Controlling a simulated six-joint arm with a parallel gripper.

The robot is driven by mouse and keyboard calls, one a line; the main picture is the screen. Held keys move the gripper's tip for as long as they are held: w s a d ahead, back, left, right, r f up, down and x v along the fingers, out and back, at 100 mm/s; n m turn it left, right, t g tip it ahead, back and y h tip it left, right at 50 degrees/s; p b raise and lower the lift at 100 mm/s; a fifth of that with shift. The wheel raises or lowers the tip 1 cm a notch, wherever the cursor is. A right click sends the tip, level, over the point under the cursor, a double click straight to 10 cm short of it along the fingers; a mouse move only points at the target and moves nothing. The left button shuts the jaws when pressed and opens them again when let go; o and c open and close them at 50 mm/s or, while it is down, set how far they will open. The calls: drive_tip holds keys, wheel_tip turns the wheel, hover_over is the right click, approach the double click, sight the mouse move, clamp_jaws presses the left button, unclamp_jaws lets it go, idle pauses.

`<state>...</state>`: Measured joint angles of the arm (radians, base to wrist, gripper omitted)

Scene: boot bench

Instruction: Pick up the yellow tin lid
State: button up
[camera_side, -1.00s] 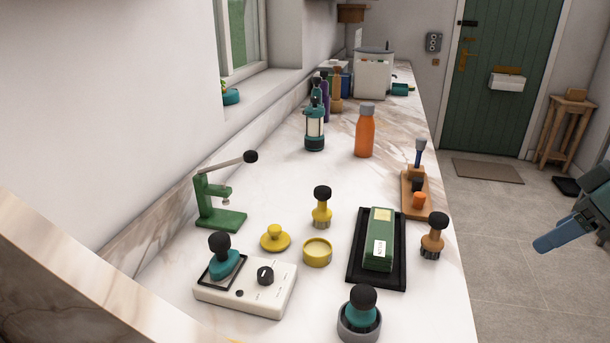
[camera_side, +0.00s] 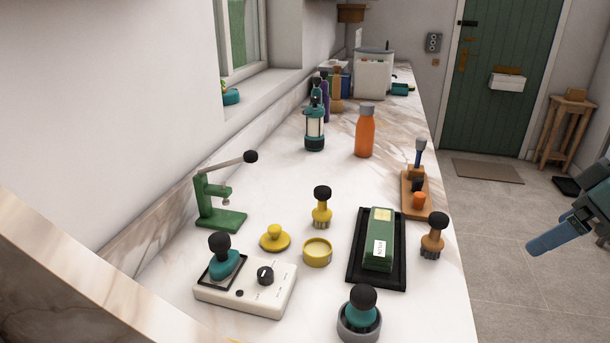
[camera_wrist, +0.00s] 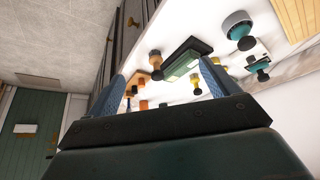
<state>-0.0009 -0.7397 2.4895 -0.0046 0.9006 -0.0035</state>
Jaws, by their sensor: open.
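The yellow tin lid (camera_side: 275,239) is a flat disc with a raised knob. It lies on the marble counter in the side view, left of an open yellow tin (camera_side: 317,252) and apart from it. My gripper (camera_side: 540,244) is at the right edge of the side view, out past the counter's edge over the floor, far from the lid. In the wrist view its two blue fingers (camera_wrist: 160,92) stand wide apart with nothing held between them. I cannot clearly pick out the lid in the wrist view.
A yellow-bodied brush (camera_side: 321,208), a green press (camera_side: 219,205) and a white control box (camera_side: 245,287) surround the lid. A black tray (camera_side: 398,275) with a green box, an orange brush (camera_side: 433,238) and a grey cup (camera_side: 359,325) stand nearer my gripper.

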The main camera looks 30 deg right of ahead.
drive_tip(key=w+a+r+n+y, duration=0.1)
drive_tip(key=w+a+r+n, duration=0.3)
drive_tip(key=w, duration=0.6)
drive_tip(key=n+g+y, duration=0.3)
drive_tip(key=n+g, duration=0.1)
drive_tip(key=n, duration=0.5)
hover_over(279, 226)
drive_tip(key=s+d, duration=0.2)
drive_tip(key=d, duration=0.3)
wheel_tip(279, 226, down, 10)
drive_tip(key=shift+a+f, duration=0.2)
drive_tip(key=shift+a, duration=0.05)
drive_tip(key=shift+w, duration=0.1)
drive_tip(key=shift+x, duration=4.25)
drive_tip(key=shift+a+f, duration=0.1)
